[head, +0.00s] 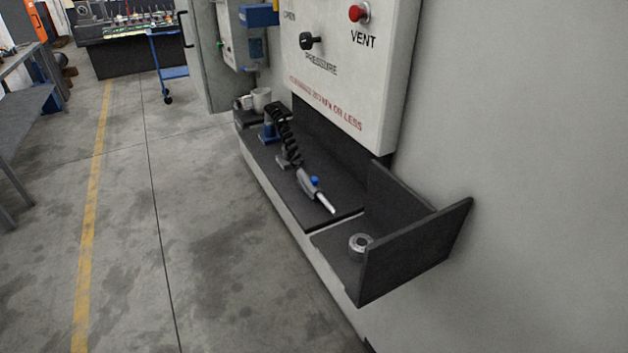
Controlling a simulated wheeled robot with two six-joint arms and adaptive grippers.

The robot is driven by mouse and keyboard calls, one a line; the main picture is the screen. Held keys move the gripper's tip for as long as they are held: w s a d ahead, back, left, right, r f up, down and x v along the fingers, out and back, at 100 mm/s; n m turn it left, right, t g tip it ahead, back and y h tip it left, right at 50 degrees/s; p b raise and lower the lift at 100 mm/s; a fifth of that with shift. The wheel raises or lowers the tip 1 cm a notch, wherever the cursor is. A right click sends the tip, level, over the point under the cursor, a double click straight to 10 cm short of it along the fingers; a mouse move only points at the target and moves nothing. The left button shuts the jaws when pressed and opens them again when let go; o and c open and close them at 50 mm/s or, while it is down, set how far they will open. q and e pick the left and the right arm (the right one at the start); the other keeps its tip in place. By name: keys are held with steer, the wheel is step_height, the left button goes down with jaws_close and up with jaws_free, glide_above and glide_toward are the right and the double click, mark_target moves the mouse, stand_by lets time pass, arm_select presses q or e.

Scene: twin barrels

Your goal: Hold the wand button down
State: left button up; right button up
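The wand (316,191) is grey with a pale nozzle and lies on a dark shelf along the machine's base, its tip pointing down and right in the head view. Its blue button (315,181) faces up, and nothing touches it. Neither of my grippers is in the head view.
A light panel (350,75) with a black pressure knob (312,41) and red vent button (357,13) overhangs the shelf. A dark-walled bay (415,250) holds a small round metal part (360,243). The concrete floor (220,240) is clear.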

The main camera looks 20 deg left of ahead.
arm_select(q)
jaws_close()
stand_by(0.4)
stand_by(1.2)
